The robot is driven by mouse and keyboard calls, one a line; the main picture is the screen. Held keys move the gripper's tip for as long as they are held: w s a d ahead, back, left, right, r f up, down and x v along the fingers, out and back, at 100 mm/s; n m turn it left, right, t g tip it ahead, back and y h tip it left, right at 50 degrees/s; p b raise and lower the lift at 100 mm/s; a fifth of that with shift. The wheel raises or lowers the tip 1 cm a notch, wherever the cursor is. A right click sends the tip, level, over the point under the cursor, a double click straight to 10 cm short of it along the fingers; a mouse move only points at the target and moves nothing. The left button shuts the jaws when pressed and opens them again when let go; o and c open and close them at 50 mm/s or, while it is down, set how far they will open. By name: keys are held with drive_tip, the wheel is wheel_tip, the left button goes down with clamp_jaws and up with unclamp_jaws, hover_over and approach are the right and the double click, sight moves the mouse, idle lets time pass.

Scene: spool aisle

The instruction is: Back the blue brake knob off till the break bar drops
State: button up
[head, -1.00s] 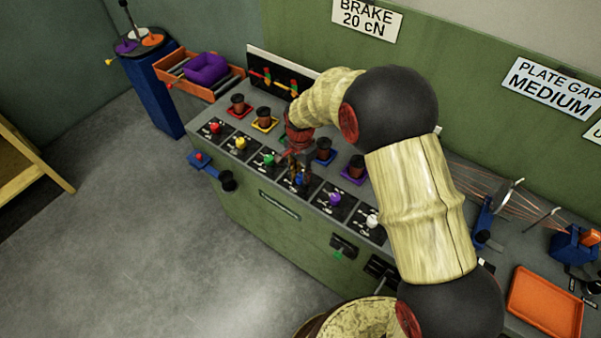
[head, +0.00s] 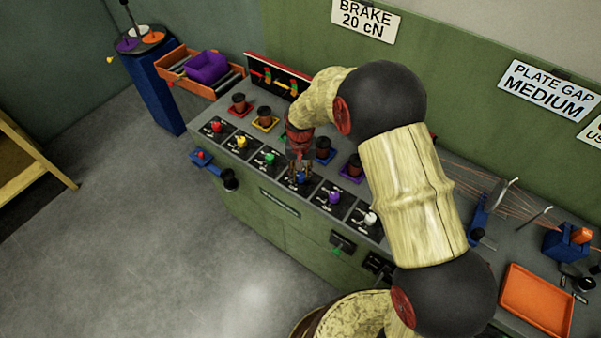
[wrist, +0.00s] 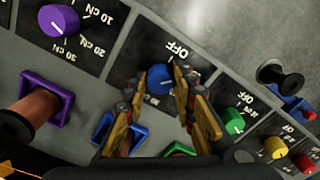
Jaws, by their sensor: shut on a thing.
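The blue brake knob (wrist: 160,80) shows in the wrist view on its dark dial plate, near the word OFF. Its pointer mark is not clear to me. My gripper (wrist: 163,92) is shut on the knob, with one finger on each side. I cannot pick out the break bar with certainty.
A green knob (wrist: 234,121) and a purple knob (wrist: 60,20) flank the blue one. Brown spools in coloured holders (head: 238,104) stand close behind the knobs. A black crank handle (head: 229,180) juts from the panel's left front. The floor before the bench is clear.

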sight(300, 175)
drive_tip(key=shift+w+n, duration=0.1)
drive_tip(key=shift+n, duration=0.2)
drive_tip(key=o, duration=1.1)
drive_tip(key=shift+o, duration=0.3)
wheel_tip(300, 175, up, 12)
idle(0.5)
